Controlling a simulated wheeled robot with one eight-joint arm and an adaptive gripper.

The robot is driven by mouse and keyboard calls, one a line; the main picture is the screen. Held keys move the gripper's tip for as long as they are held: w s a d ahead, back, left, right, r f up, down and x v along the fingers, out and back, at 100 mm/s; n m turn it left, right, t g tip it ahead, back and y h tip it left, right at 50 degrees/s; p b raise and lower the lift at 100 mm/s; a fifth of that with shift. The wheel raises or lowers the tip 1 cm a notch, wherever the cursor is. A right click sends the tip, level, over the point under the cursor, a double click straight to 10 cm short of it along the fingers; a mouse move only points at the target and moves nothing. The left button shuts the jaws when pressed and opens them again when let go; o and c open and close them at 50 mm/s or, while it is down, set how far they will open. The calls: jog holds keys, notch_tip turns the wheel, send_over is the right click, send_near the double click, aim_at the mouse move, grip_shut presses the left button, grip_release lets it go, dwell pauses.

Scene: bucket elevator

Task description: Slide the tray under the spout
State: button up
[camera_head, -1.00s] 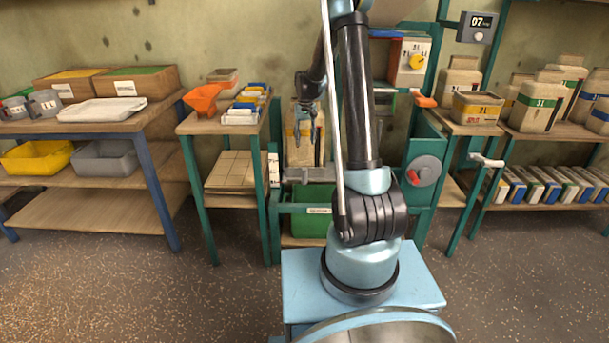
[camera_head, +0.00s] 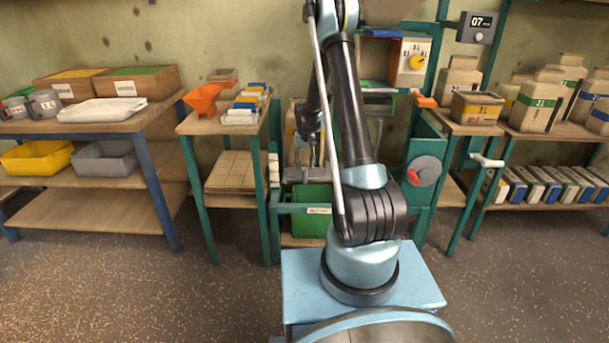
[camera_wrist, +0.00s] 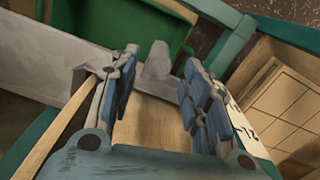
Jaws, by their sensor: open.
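A grey metal tray (camera_wrist: 45,62) lies at the left of the wrist view, with a small upright tab (camera_wrist: 157,62) at its near end. In the head view the tray (camera_head: 296,175) shows only in part, at the front of the green frame above the green bin. My gripper (camera_wrist: 161,72) is open, with its fingers on either side of the tab and nothing clamped. In the head view my gripper (camera_head: 313,152) points down just above the tray's front. I cannot make out the spout; my arm hides the middle of the machine.
A green bin (camera_head: 318,222) stands low in the frame under the tray. A green post (camera_wrist: 232,42) and a shelf with flat cardboard (camera_wrist: 285,110) lie close to the right of my fingers in the wrist view. A red-knobbed disc (camera_head: 425,171) is on the machine's right side.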

aim_at(305, 172)
jog(key=shift+f, duration=2.65)
jog(key=shift+c, duration=0.6)
grip_shut()
